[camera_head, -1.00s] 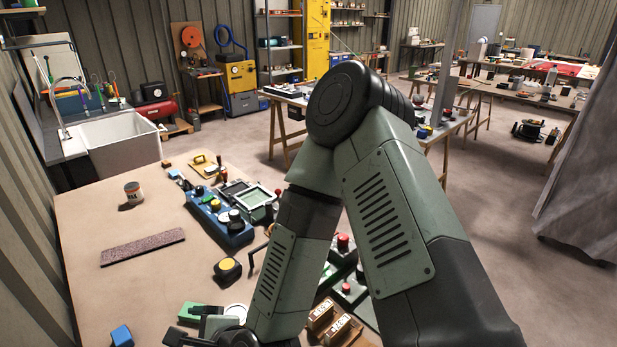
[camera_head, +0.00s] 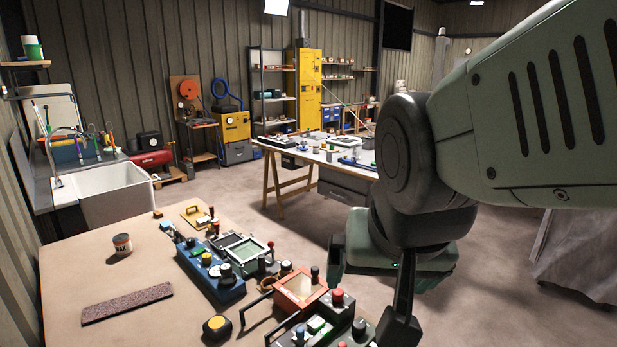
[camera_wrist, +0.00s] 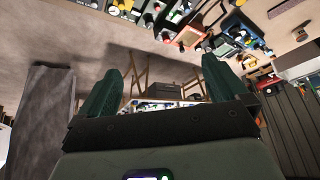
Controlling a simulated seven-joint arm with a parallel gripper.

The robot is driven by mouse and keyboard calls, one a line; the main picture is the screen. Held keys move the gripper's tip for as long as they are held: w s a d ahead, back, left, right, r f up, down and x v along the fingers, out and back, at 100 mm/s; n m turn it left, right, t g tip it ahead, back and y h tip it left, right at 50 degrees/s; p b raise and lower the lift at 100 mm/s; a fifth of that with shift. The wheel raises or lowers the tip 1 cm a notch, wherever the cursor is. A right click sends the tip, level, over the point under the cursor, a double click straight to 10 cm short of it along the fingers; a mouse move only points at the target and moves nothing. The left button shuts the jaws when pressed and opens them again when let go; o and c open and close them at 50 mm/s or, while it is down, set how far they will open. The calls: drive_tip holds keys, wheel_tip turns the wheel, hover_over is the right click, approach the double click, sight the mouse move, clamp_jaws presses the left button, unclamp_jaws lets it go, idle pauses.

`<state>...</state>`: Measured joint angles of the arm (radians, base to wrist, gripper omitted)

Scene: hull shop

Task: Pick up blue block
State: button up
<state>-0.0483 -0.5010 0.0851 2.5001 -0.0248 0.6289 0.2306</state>
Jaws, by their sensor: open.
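My gripper (camera_head: 367,308) is raised at the right of the brown workbench (camera_head: 65,285), beyond the crowded row of devices. In the wrist view, its two dark green fingers (camera_wrist: 160,68) stand wide apart. Nothing is between them except distant background.
A blue control box (camera_head: 212,275), an orange-framed box (camera_head: 299,288) and a yellow-topped button (camera_head: 216,326) crowd the workbench's right side. A dark speckled strip (camera_head: 127,303) and a wax tin (camera_head: 122,244) lie left, with bare surface around them.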

drive_tip(key=s+d+r+n, duration=0.1)
drive_tip(key=s+d+r, duration=0.1)
drive_tip(key=s, duration=0.4)
drive_tip(key=shift+s+d+r, duration=0.25)
drive_tip(key=shift+d+r, duration=0.15)
drive_tip(key=shift+r, duration=0.3)
drive_tip(key=c, duration=0.6)
